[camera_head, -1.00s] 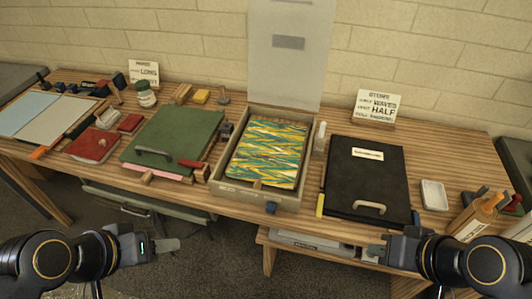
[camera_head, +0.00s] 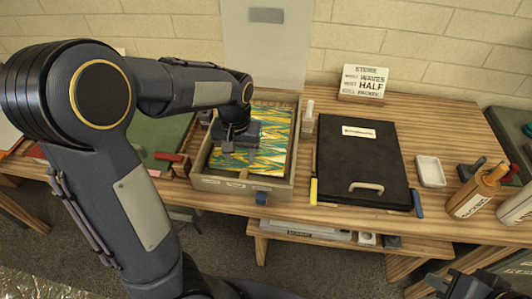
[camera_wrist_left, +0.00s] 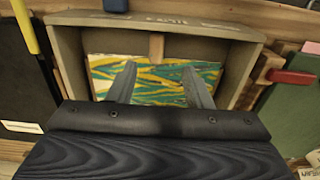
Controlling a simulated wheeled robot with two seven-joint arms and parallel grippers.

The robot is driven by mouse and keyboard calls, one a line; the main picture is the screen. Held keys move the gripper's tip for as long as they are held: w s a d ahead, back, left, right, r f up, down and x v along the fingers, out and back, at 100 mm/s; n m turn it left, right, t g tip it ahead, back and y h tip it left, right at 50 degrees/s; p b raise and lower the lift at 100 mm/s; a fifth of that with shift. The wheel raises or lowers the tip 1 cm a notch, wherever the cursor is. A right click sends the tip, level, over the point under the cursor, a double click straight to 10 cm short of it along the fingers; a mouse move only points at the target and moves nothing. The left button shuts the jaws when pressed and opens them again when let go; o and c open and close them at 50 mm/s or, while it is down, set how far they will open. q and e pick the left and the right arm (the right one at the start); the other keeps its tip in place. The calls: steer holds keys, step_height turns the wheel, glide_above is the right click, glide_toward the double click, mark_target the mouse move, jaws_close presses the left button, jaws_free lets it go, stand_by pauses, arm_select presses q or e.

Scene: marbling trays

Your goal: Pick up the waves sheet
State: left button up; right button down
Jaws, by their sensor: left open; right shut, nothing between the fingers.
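The waves sheet (camera_head: 275,145), patterned in yellow, green and white, lies in the shallow wooden tray (camera_head: 246,188) on the table. My left gripper (camera_head: 240,156) is over the left part of the sheet, pointing down with its fingers apart and empty. In the left wrist view the two fingers (camera_wrist_left: 159,76) reach over the sheet (camera_wrist_left: 155,95); I cannot tell whether they touch it. My left arm hides the tray's left and far left parts. My right gripper (camera_head: 437,284) is shut and empty at the bottom right, away from the tray.
A black folder (camera_head: 345,170) with a handle lies right of the tray. A small sign (camera_head: 363,82) stands behind it. A white dish (camera_head: 430,171) and a container of tools (camera_head: 468,200) are further right. A pale panel rises behind the tray.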

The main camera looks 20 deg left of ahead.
mark_target(243, 174)
arm_select(q)
steer(key=f, duration=0.7)
steer(key=shift+w+d+f, duration=0.1)
steer(key=shift+d+f, duration=0.1)
jaws_close()
